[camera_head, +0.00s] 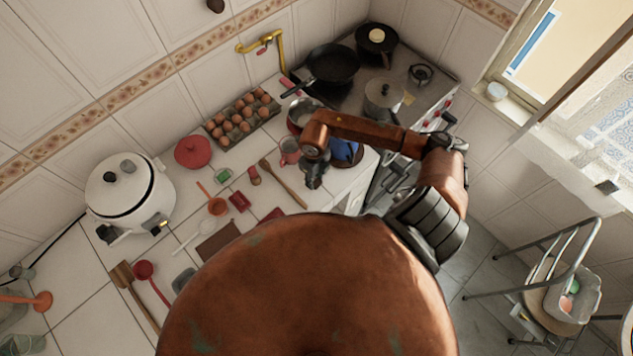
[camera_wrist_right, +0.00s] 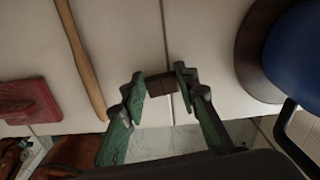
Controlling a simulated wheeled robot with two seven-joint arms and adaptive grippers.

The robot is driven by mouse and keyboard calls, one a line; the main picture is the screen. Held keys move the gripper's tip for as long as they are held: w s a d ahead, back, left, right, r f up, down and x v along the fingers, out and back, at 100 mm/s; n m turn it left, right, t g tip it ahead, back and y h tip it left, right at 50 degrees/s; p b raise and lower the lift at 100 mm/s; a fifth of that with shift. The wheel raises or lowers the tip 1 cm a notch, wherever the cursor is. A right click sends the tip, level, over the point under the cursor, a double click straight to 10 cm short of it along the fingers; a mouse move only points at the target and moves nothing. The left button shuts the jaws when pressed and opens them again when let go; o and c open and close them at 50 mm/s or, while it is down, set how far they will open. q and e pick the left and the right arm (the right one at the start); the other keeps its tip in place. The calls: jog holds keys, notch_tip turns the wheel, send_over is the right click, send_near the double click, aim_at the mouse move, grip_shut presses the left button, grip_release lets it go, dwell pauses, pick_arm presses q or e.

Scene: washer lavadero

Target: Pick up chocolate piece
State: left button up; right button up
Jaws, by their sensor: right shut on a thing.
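The chocolate piece (camera_wrist_right: 161,87) is a small dark brown block in the right wrist view. My right gripper (camera_wrist_right: 160,84) is shut on it, with one green finger on each side. In the head view my right gripper (camera_head: 315,178) is over the counter's front edge, to the right of the wooden spoon. The chocolate piece cannot be made out in the head view. My left gripper is not in view.
A wooden spoon (camera_wrist_right: 82,58) and a dark red block (camera_wrist_right: 27,99) lie left of the gripper. A blue object (camera_wrist_right: 297,50) stands close on the right. Behind are an egg tray (camera_head: 243,120), a pan (camera_head: 333,63) and the stove. A white cooker (camera_head: 125,190) is at left.

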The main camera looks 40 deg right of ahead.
aim_at(315, 181)
jog(key=shift+r, duration=0.15)
jog(key=shift+r, duration=0.25)
notch_tip(315, 181, up, 2)
jog(key=shift+r+b, duration=0.2)
jog(key=shift+b, duration=0.55)
jog(key=s+a+r+b, duration=0.1)
jog(key=s+a+r, duration=0.2)
jog(key=s+r, duration=0.2)
jog(key=s+a+r+b, duration=0.1)
jog(key=s+a+r, duration=0.1)
jog(key=s+r, duration=0.2)
jog(key=s, duration=0.3)
jog(key=shift+s+a+r, duration=0.4)
jog(key=shift+b, duration=0.3)
